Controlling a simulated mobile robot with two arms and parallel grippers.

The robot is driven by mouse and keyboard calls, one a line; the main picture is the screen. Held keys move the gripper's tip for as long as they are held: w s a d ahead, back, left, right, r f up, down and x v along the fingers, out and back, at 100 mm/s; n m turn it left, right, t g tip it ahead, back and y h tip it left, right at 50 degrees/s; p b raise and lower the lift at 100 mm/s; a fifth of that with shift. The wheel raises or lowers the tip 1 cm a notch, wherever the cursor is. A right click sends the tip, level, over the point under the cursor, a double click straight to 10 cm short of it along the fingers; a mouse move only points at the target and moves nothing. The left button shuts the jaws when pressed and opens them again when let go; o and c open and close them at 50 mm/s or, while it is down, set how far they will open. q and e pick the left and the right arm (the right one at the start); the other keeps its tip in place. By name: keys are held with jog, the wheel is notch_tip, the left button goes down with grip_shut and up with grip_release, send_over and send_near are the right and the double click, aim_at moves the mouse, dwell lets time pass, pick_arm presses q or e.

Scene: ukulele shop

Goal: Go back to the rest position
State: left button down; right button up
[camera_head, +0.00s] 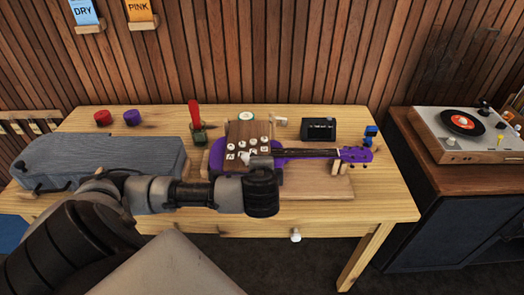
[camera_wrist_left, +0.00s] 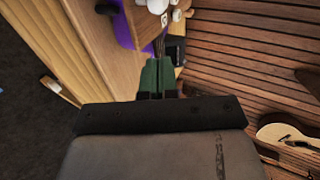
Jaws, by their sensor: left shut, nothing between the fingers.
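My left arm (camera_head: 185,192) reaches in from the left over the wooden table (camera_head: 390,205) in the head view, and its wrist (camera_head: 261,193) hangs in front of a purple ukulele (camera_head: 295,154). In the left wrist view my left gripper (camera_wrist_left: 158,62) shows green fingers closed together with nothing between them. The ukulele's purple body (camera_wrist_left: 124,32) and the white buttons (camera_wrist_left: 156,5) lie beyond the fingertips there. Whether the fingers touch anything is unclear. My right gripper is in neither view.
A grey case (camera_head: 90,165) lies at the table's left. A red-handled tool (camera_head: 194,115) stands in a green holder behind my arm. Red (camera_head: 102,118) and purple (camera_head: 132,117) round pieces and a black device (camera_head: 319,129) sit farther back. A record player (camera_head: 462,130) stands at right.

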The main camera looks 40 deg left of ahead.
pick_arm(q)
jog(key=v, duration=0.3)
jog(key=shift+s+d+f, duration=0.2)
jog(key=shift+s+f, duration=0.05)
jog(key=shift+s, duration=0.05)
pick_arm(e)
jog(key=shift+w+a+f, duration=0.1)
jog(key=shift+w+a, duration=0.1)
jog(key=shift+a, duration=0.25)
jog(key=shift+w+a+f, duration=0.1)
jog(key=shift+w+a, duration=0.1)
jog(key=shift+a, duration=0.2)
